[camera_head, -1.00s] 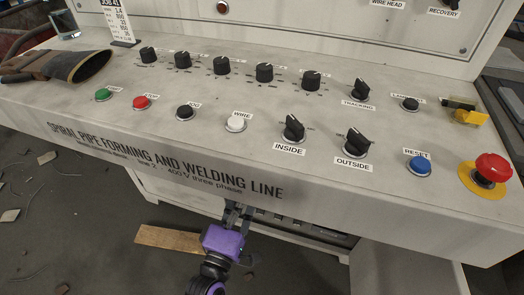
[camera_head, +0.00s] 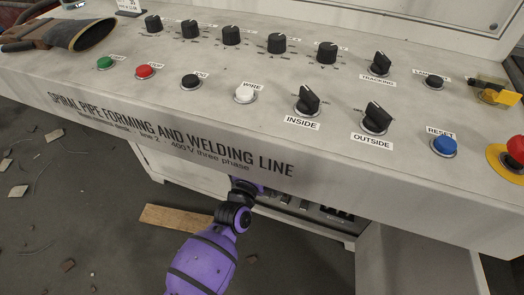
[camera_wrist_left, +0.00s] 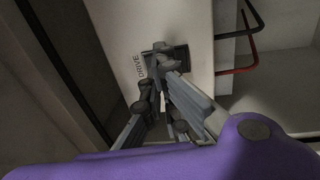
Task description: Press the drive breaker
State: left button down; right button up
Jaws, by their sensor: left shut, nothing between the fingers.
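The drive breaker (camera_wrist_left: 178,56) is a dark switch on a pale panel in the left wrist view, beside the printed label DRIVE (camera_wrist_left: 138,66). My left gripper (camera_wrist_left: 160,78) is shut and empty. Its fingertips overlap the breaker's near left side in this view and partly hide it; I cannot tell whether they touch it. In the head view my purple left arm (camera_head: 205,262) reaches under the front edge of the console, which hides the gripper and the drive breaker. My right gripper is not in view.
The console (camera_head: 345,165) overhangs the space, with knobs and buttons on top. A row of dark breakers (camera_head: 325,212) shows below it to the right of my arm. Red and black bent rods (camera_wrist_left: 252,45) stand right of the panel. A wooden board (camera_head: 175,218) lies on the floor.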

pick_arm(q)
jog(key=shift+w+d, duration=0.1)
jog(key=shift+w, duration=0.35)
jog(key=shift+r, duration=0.1)
jog(key=shift+w+d+r, duration=0.1)
jog(key=shift+w+r, duration=0.1)
jog(key=shift+w, duration=0.15)
jog(key=shift+s, duration=0.1)
